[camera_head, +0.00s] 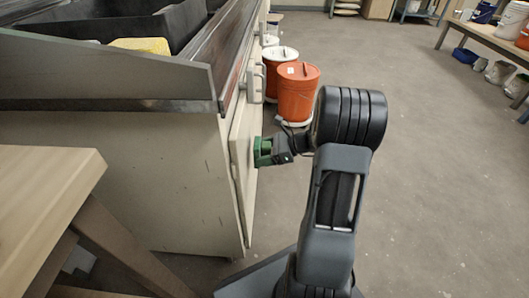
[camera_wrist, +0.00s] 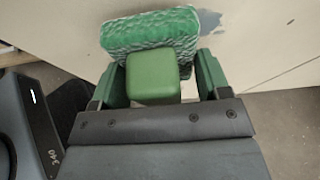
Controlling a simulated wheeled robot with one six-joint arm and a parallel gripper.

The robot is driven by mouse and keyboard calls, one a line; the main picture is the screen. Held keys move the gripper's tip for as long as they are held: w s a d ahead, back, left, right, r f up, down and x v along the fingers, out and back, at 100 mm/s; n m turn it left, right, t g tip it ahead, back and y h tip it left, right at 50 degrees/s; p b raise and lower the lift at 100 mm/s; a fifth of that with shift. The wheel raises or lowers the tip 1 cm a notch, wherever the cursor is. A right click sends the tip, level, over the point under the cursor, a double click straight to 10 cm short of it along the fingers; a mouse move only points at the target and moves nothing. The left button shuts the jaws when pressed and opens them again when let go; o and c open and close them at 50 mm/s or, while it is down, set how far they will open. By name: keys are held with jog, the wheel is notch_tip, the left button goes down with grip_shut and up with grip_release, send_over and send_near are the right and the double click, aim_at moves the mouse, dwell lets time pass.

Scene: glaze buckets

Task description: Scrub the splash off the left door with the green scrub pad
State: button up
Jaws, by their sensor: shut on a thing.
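The green scrub pad (camera_wrist: 150,32) has a rough textured face and a smooth green block handle (camera_wrist: 153,78). My gripper (camera_wrist: 153,88) is shut on that block, with one green finger on each side. In the head view my gripper (camera_head: 268,150) is at the pale cabinet door (camera_head: 243,150); the pad is mostly hidden there. The door (camera_wrist: 275,45) fills the upper right of the wrist view. A grey splash (camera_wrist: 209,19) shows on it just right of the pad, which may hide part of it. The pad is at the door face; I cannot tell whether it touches.
The cabinet (camera_head: 120,180) bears a dark sink (camera_head: 130,22) with a yellow sponge (camera_head: 142,44). A wooden table (camera_head: 45,190) stands at the near left. Orange buckets (camera_head: 297,92) stand on the floor beyond my gripper. The floor to the right is open (camera_head: 440,170).

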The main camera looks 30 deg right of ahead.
jog(key=shift+w+a, duration=0.45)
jog(key=shift+a, duration=0.4)
jog(key=shift+w+d+r+p, duration=0.1)
jog(key=shift+w+d+p, duration=0.45)
jog(key=shift+w, duration=0.5)
jog(key=shift+w+d+f+p, duration=0.1)
jog(key=shift+w+d+p, duration=0.5)
jog(key=shift+w, duration=0.5)
jog(key=shift+w+d+r+p, duration=0.1)
jog(key=shift+w+d+p, duration=0.3)
jog(key=shift+w+d, duration=0.45)
jog(key=shift+w+a, duration=0.1)
jog(key=shift+a, duration=0.15)
jog(key=shift+s+a+p, duration=0.35)
jog(key=shift+s+a, duration=0.25)
jog(key=shift+s, duration=0.45)
jog(key=shift+s+a+p, duration=0.3)
jog(key=shift+s+a, duration=0.25)
jog(key=shift+s, duration=0.45)
jog(key=shift+s+a+p, duration=0.35)
jog(key=shift+s+a, duration=0.25)
jog(key=shift+s, duration=0.45)
jog(key=s+d+p, duration=0.1)
jog(key=s+d, duration=0.2)
jog(key=d, duration=0.2)
jog(key=shift+d, duration=0.15)
jog(key=shift+d, duration=0.1)
